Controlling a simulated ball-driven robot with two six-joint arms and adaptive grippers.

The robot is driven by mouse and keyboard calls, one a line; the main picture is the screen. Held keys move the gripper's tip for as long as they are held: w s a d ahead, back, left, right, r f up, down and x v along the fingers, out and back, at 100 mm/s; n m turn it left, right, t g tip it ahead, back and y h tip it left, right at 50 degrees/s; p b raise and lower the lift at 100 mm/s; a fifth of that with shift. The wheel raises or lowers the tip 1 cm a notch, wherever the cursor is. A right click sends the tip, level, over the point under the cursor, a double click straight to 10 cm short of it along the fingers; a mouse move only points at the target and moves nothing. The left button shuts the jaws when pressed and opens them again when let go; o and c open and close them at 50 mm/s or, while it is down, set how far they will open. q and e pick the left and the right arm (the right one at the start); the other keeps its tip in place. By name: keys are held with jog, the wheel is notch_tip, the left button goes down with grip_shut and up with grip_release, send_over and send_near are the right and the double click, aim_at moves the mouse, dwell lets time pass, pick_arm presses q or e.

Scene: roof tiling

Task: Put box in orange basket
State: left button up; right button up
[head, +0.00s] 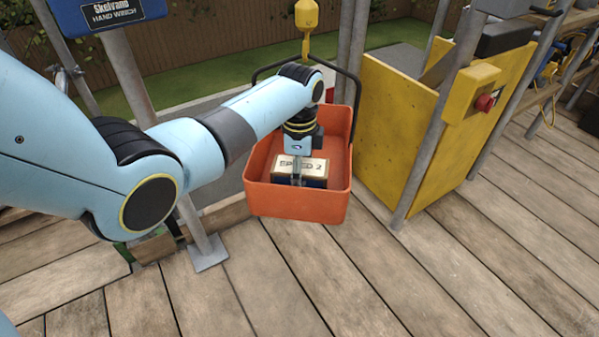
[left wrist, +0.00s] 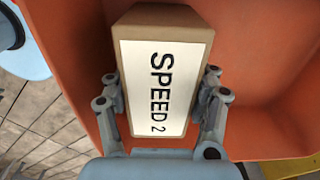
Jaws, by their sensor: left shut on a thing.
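The box (left wrist: 163,75) is brown with a white label reading "SPEED 2". My left gripper (left wrist: 165,92) is shut on it, with one finger on each long side in the left wrist view. In the head view the box (head: 302,167) shows inside the orange basket (head: 293,202), behind its front wall, and the left gripper (head: 299,172) reaches down onto it from above. The basket's orange walls also surround the box in the left wrist view (left wrist: 262,75). Whether the box touches the basket's floor cannot be told. My right gripper is in neither view.
The basket hangs by a dark handle from a yellow hook (head: 307,15) at the platform's edge. A yellow panel (head: 385,120) with a red button (head: 485,103) stands to its right. A metal post (head: 200,235) stands to its left. Wooden decking (head: 420,270) in front is clear.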

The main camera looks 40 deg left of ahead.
pick_arm(q)
jog(key=o, duration=1.3)
jog(key=shift+f, duration=0.1)
jog(key=o, duration=0.4)
notch_tip(320, 180, up, 12)
jog(key=p, duration=0.4)
jog(key=shift+f, duration=0.25)
jog(key=shift+r, duration=0.45)
